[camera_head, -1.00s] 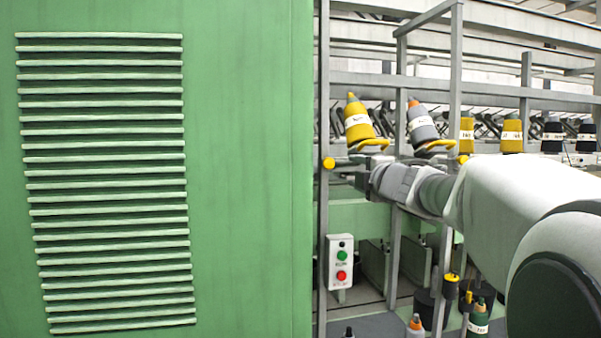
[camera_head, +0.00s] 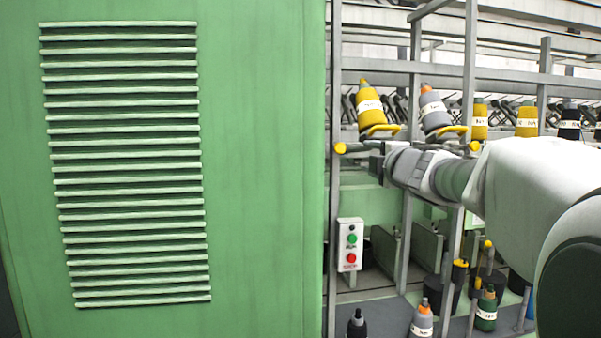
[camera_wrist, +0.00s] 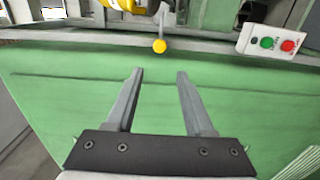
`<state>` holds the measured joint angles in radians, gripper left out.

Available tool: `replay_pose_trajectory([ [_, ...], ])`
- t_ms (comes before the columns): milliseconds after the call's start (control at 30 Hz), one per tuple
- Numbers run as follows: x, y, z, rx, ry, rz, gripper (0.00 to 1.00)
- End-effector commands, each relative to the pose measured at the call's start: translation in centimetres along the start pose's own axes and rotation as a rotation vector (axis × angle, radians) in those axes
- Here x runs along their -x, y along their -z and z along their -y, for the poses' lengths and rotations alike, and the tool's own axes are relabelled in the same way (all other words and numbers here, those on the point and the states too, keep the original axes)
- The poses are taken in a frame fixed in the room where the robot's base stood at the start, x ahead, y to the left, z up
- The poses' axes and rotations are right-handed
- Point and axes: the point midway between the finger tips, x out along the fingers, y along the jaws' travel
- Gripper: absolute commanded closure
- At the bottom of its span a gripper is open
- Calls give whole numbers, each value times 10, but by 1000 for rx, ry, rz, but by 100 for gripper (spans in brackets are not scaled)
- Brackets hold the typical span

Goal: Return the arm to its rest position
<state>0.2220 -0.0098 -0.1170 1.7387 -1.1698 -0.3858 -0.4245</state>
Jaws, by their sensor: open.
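My gripper (camera_wrist: 154,78) is open in the wrist view, with its two grey fingers spread apart and nothing between them. Beyond the fingertips is a green panel, with a yellow knob (camera_wrist: 159,46) above them. In the head view my arm reaches in from the right edge toward the spinning frame. The gripper end (camera_head: 376,163) is small there and partly hidden by my wrist, in front of the frame and below the yellow bobbin (camera_head: 370,108).
A large green cabinet (camera_head: 255,170) with slats fills the left. A control box (camera_head: 350,245) with green and red buttons hangs on the frame. A grey bobbin (camera_head: 434,112) sits beside the yellow one. Several bobbins stand low, including a grey one (camera_head: 422,319).

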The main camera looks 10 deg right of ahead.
Motion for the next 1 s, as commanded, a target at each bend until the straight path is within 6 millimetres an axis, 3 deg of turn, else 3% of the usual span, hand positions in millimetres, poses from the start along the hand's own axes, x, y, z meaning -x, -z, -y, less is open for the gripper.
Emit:
replay_pose_trajectory([
  [167,36,-1,5,-222,28,130,47],
  [267,73,-1,28,-440,84,250,47],
  [467,164,23,111,-874,286,486,47],
  [600,236,58,179,-1129,482,638,47],
  [700,281,84,218,-1255,616,726,47],
  [833,323,110,250,-1356,747,805,47],
  [1000,347,124,267,-1404,825,851,47],
])
